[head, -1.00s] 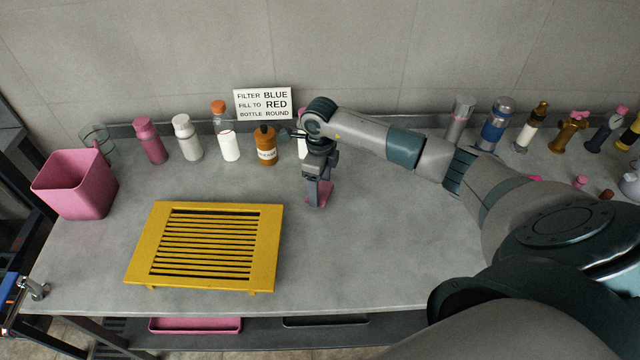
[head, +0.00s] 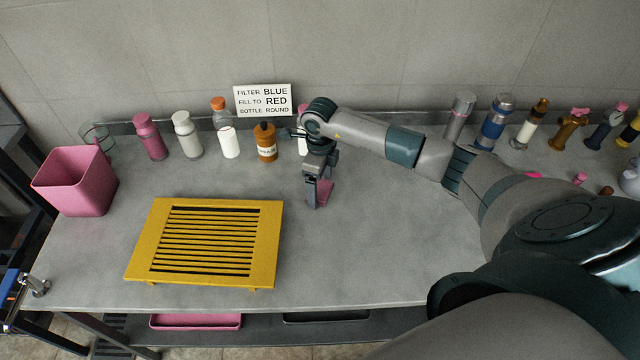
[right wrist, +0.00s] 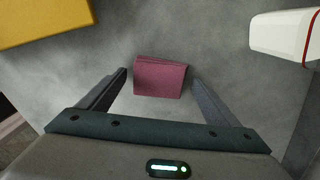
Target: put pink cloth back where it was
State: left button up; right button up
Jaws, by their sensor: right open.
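The pink cloth (right wrist: 160,78) is a small folded rectangle on the grey counter in the right wrist view. In the head view the cloth (head: 325,190) shows only in part, behind my right gripper's finger. My right gripper (head: 318,200) points down over the counter, right of the yellow rack. Its jaws are open, and in the right wrist view its fingertips (right wrist: 160,74) stand on either side of the cloth with a gap at each side. My left gripper is not in view.
A yellow slatted rack (head: 204,284) and a pink bin (head: 75,185) stand to the left. Several bottles line the back below a sign (head: 263,102); a white bottle (right wrist: 280,35) stands near the gripper. More bottles and valves are at right. The front middle counter is clear.

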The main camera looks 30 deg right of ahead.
aim_at(320, 188)
jog(key=shift+r, duration=0.2)
jog(key=shift+r, duration=0.3)
notch_tip(320, 188, up, 11)
jog(key=b, duration=0.4)
jog(key=shift+r, duration=0.15)
